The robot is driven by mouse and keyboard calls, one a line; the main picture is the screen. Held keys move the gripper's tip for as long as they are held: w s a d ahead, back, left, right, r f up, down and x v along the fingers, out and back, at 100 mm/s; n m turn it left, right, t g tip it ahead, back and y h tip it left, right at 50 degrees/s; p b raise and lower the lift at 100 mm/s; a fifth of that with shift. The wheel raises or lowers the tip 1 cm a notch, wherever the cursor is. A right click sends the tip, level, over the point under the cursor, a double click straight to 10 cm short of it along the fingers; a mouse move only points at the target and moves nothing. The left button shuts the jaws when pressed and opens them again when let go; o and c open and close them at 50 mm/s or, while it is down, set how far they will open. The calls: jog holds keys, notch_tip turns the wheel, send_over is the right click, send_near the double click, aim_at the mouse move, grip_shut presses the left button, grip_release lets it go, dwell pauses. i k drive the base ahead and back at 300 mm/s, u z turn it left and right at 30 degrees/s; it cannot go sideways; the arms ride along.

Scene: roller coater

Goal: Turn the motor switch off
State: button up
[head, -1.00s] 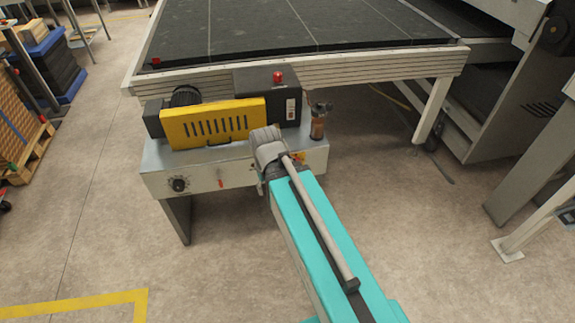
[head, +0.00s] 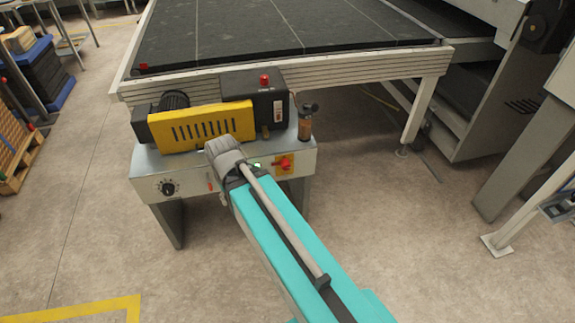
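A red rotary switch on a yellow plate (head: 284,163) sits on the right part of the machine's grey front panel and is fully visible. I cannot tell its setting at this size. A small green light (head: 257,165) shows just left of it, partly covered by my arm. My teal arm reaches up from the bottom right, and its grey wrist is in front of the panel, left of the red switch. My gripper's fingers are hidden behind the wrist and forearm, so I cannot see whether they touch anything.
The panel also carries a black dial (head: 168,188). Above are a yellow slotted guard (head: 190,130), a black box (head: 262,90) with a red button (head: 264,80), and an amber cylinder (head: 306,125). A long conveyor (head: 270,30) stands behind. The floor in front is clear.

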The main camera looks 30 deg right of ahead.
aim_at(285, 164)
jog(key=z, duration=0.05)
jog(key=k, duration=0.9)
jog(key=z, duration=0.6)
jog(key=i, duration=1)
jog(key=u, duration=0.05)
